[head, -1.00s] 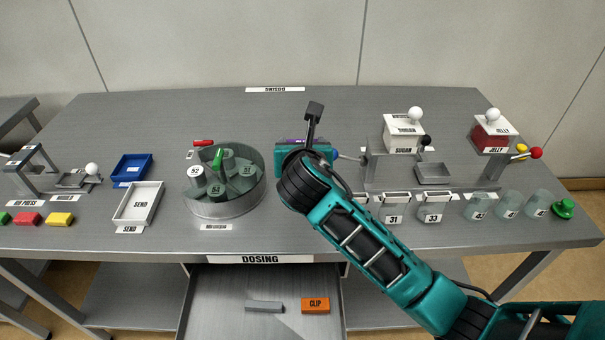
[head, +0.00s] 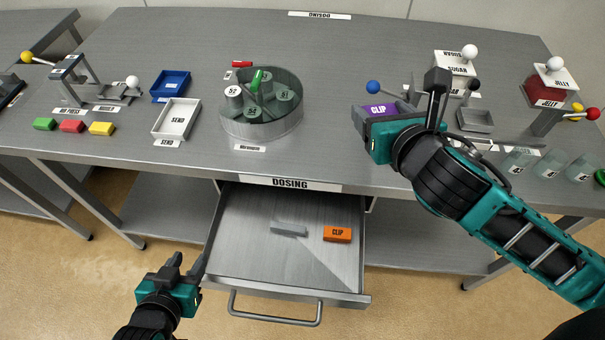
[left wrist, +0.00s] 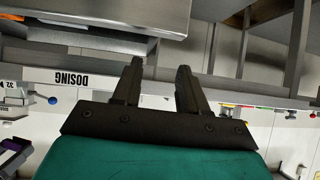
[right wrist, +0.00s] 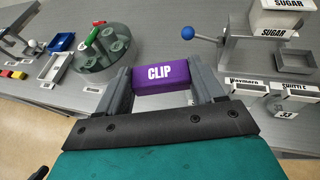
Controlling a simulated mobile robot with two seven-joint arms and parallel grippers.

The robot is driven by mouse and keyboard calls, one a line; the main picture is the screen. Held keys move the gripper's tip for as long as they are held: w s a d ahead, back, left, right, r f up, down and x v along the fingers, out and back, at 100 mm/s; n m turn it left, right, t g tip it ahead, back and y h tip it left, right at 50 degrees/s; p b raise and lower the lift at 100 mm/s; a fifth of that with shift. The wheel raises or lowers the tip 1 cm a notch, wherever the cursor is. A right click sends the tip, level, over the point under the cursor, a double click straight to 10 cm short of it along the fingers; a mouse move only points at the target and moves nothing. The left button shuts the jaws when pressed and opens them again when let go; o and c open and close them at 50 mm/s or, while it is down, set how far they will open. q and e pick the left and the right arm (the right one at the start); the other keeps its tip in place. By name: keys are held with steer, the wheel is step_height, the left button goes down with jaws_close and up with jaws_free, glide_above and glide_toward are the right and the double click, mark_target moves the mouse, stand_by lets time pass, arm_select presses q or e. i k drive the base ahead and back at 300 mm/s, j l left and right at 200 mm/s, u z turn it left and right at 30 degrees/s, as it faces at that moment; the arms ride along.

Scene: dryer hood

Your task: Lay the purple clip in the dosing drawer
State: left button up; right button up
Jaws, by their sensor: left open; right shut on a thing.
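The purple clip (right wrist: 161,76) is held between the fingers of my right gripper (right wrist: 163,84) in the right wrist view. In the head view the clip (head: 381,110) shows at the tip of my right gripper (head: 375,118), over the table's front part, right of the round carousel. The dosing drawer (head: 260,254) stands pulled out below the table front. It holds an orange clip (head: 338,234) and a grey block (head: 289,229). My left gripper (head: 186,264) is open and empty, left of the drawer front. In the left wrist view its fingers (left wrist: 158,80) stand apart.
The round carousel (head: 262,125) with lidded jars stands behind the drawer. A white send tray (head: 176,118) and a blue tray (head: 170,86) lie left of it. The sugar dispenser (head: 455,70) and jelly dispenser (head: 548,90) stand right. The drawer handle (head: 275,318) sticks out in front.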

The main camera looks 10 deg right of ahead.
mark_target(244, 214)
steer(key=k+j+u, duration=0.1)
steer(key=u, duration=0.25)
steer(key=k+j+u, duration=0.1)
steer(key=u, duration=0.3)
steer(key=k+j+u, duration=0.15)
steer(key=u, duration=0.2)
